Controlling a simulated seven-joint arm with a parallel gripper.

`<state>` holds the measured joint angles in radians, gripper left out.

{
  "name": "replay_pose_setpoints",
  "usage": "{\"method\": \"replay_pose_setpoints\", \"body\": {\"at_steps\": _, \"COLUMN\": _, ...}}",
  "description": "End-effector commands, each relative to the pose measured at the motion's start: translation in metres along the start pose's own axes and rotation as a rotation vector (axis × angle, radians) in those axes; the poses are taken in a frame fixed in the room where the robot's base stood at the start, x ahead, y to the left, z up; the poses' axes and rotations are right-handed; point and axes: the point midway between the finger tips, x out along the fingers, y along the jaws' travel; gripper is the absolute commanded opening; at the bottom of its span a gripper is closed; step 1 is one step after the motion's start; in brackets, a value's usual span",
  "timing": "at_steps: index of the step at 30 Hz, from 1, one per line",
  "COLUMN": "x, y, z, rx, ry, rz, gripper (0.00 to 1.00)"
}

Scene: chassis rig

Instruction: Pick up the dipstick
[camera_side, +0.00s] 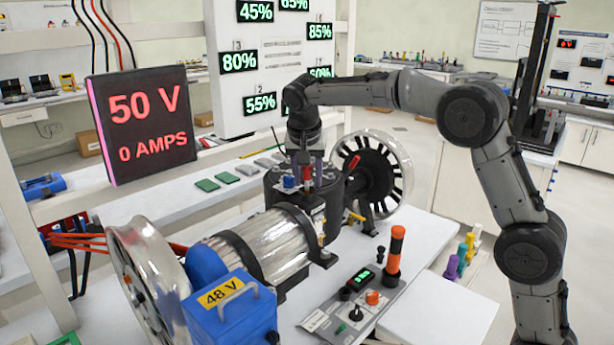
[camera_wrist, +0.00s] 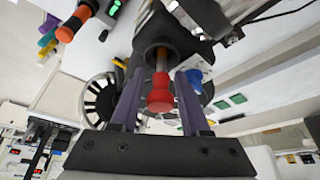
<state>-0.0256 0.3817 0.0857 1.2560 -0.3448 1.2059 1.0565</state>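The red-handled stick that looks like the dipstick (camera_wrist: 160,98) shows in the wrist view, its metal shaft entering a dark round opening in the machine. My gripper (camera_wrist: 160,88) is open, with one dark purple finger on each side of the red handle and a visible gap on both sides. In the side view my gripper (camera_side: 307,178) points down over the dark housing (camera_side: 275,200) behind the shiny metal cylinder (camera_side: 270,245). There the handle is small and partly hidden by the fingers. The shaft's lower end is hidden.
Large spoked wheels (camera_side: 372,170) flank the machine. A blue 48 V box (camera_side: 225,310) stands in front. A control panel (camera_side: 350,308) with an orange-and-black post (camera_side: 395,252) is at the right. A red lever (camera_side: 353,163) rises close to my gripper.

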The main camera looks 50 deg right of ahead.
Motion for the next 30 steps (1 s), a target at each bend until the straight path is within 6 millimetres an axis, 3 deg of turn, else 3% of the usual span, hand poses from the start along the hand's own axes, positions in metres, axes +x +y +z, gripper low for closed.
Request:
{"method": "replay_pose_setpoints", "body": {"at_steps": 1, "x": 0.0, "y": 0.0, "z": 0.0, "rx": 0.0, "ry": 0.0, "rz": 0.0, "gripper": 0.39}}
{"method": "replay_pose_setpoints", "body": {"at_steps": 8, "x": -0.001, "y": 0.0, "z": 0.0, "rx": 0.0, "ry": 0.0, "rz": -0.001, "gripper": 0.0}}
{"method": "replay_pose_setpoints", "body": {"at_steps": 22, "x": -0.005, "y": -0.001, "z": -0.002, "rx": 0.001, "ry": 0.001, "rz": -0.002, "gripper": 0.0}}
{"method": "replay_pose_setpoints", "body": {"at_steps": 30, "x": -0.037, "y": 0.002, "z": -0.012, "rx": 0.002, "ry": 0.001, "rz": -0.004, "gripper": 0.0}}
